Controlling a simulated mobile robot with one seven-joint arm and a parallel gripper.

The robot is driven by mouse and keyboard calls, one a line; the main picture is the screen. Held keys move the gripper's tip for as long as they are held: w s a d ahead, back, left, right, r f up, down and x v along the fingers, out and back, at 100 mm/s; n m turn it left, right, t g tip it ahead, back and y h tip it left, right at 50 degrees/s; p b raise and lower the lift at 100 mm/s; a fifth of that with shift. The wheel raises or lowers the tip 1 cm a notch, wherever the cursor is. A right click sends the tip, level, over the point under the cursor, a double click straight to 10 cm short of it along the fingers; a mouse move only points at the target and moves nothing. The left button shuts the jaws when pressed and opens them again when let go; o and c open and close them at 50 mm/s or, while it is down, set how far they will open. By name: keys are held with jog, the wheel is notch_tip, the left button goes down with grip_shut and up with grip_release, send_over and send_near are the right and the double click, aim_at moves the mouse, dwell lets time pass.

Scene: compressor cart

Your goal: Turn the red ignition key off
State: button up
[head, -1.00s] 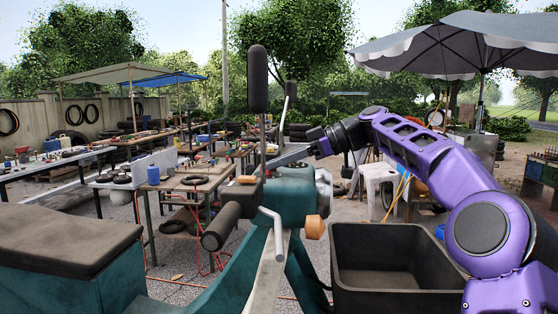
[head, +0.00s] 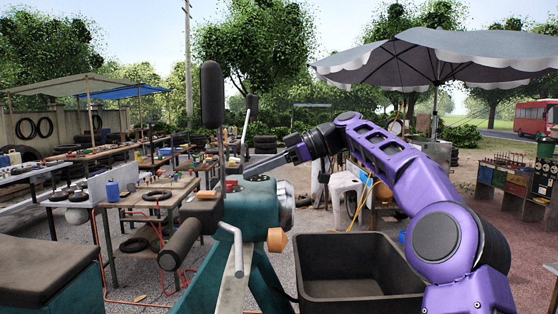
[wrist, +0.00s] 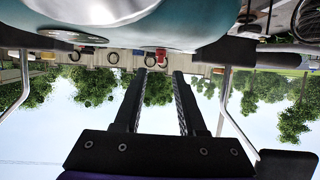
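The teal scooter's front (head: 250,205) stands at lower centre in the head view. Its teal body also fills the top of the upside-down wrist view (wrist: 150,28). A small red patch (head: 232,185) shows on top beside the handlebar in the head view; I cannot tell for sure that it is the ignition key. My gripper (head: 250,172) reaches in from the right, just above the teal front. In the wrist view its two fingers (wrist: 160,75) are apart with nothing between them. A small red spot (wrist: 161,54) lies beyond the tips; whether it is the key is unclear.
A mirror (head: 212,95), dark handgrip (head: 180,243) and grey lever (head: 234,248) stick out around the scooter's front. A black open crate (head: 358,288) stands at its right. Workbenches with tools (head: 150,195) are at the left, and a grey umbrella (head: 430,55) is overhead right.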

jog(key=v, duration=0.8)
